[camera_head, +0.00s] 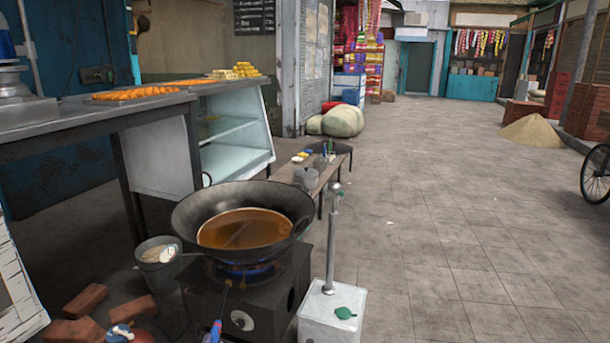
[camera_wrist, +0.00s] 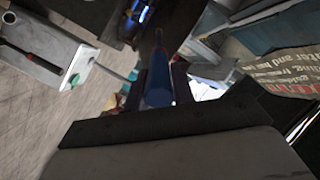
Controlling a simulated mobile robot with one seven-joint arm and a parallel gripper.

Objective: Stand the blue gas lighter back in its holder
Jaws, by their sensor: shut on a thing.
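The blue gas lighter (camera_wrist: 156,84) is between the dark fingers of my gripper (camera_wrist: 158,90) in the wrist view, which is shut on it. Its thin dark rod extends towards the top of that view, near the blue flame. In the head view, a blue and red piece that looks like the lighter (camera_head: 215,331) shows at the bottom edge, in front of the stove; my gripper is not visible there. I cannot clearly pick out the lighter's holder in either view.
A wok (camera_head: 187,214) of brown liquid sits over a lit burner on the dark stove (camera_head: 270,300). A white box (camera_head: 330,318) with a metal post stands to its right. A bucket (camera_head: 160,262) and bricks (camera_head: 85,300) lie left. Open paving extends right.

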